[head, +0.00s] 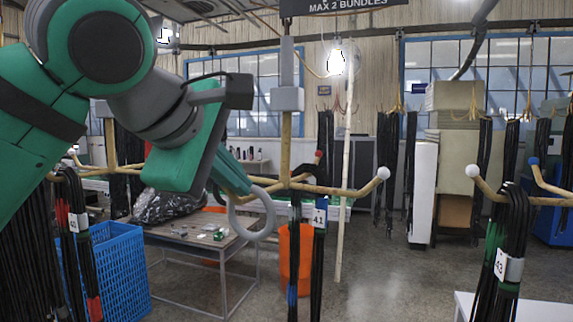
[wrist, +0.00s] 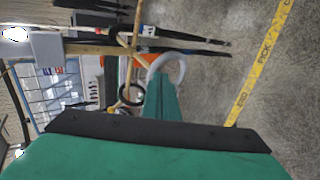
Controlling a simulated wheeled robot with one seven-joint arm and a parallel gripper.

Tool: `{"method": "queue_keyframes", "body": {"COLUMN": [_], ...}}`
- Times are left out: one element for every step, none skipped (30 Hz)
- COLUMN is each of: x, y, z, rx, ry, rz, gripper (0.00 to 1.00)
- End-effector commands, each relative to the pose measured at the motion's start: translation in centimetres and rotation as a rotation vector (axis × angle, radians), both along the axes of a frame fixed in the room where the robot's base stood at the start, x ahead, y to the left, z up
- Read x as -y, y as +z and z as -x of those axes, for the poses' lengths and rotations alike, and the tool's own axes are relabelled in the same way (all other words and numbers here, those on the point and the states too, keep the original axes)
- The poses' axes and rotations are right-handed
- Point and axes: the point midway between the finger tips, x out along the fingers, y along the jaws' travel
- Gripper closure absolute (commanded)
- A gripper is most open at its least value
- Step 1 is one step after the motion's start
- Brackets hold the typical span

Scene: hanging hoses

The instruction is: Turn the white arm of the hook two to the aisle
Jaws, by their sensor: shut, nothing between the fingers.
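The middle hook hangs from a grey post (head: 287,100) and has wooden arms spreading from its hub. Its white-tipped arm (head: 350,190) points right and ends in a white ball (head: 383,172). Another arm has a red tip (head: 319,155). Black hoses with a "41" tag (head: 319,217) hang near the hub. My gripper (head: 240,189) is shut and empty, left of the hub. A grey ring (head: 268,222) shows beside its fingertips; I cannot tell what it belongs to. The wrist view shows my gripper (wrist: 160,78) near the hook's wooden post (wrist: 95,48).
A right-hand hook has a white-tipped arm (head: 469,171) and hoses tagged "43" (head: 501,263). Hoses tagged "40" (head: 75,222) hang at left before a blue crate (head: 115,270). A table (head: 170,232) and an orange bin (head: 295,262) stand behind. Floor at centre right is clear.

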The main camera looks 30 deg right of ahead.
Motion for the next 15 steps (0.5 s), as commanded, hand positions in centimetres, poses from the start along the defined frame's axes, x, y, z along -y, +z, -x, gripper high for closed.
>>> {"method": "queue_keyframes", "body": {"x": [-0.3,-0.4,-0.6,-0.7,-0.9,-1.1,-1.2,-1.3,-1.4,-1.5,-1.5,-1.7,-1.8,-1.8,-2.0], "y": [0.0,0.0,0.0,0.0,0.0,0.0,0.0,0.0,0.0,0.0,0.0,0.0,0.0,0.0,0.0], "z": [-0.4,-0.5,-0.8,-1.0,-1.2,-1.4,-1.6,-1.8,-2.1,-2.3,-2.5,-2.8,-3.0,-3.2,-3.5], "rx": [-0.001,-0.001,-0.001,-0.001,-0.001,0.0,0.0,0.0,-0.001,-0.001,-0.001,-0.001,-0.001,-0.001,-0.001], "ry": [0.001,0.001,0.002,0.003,0.003,0.002,0.002,0.002,0.002,0.002,0.001,0.002,0.002,0.002,0.001], "rz": [-0.001,-0.001,0.001,0.001,0.001,0.001,0.001,0.001,0.001,0.001,-0.001,0.0,0.0,0.0,-0.001], "gripper": [1.0,1.0,1.0,1.0,1.0,1.0,1.0,1.0,1.0,1.0,1.0,1.0,1.0,1.0,1.0]}}
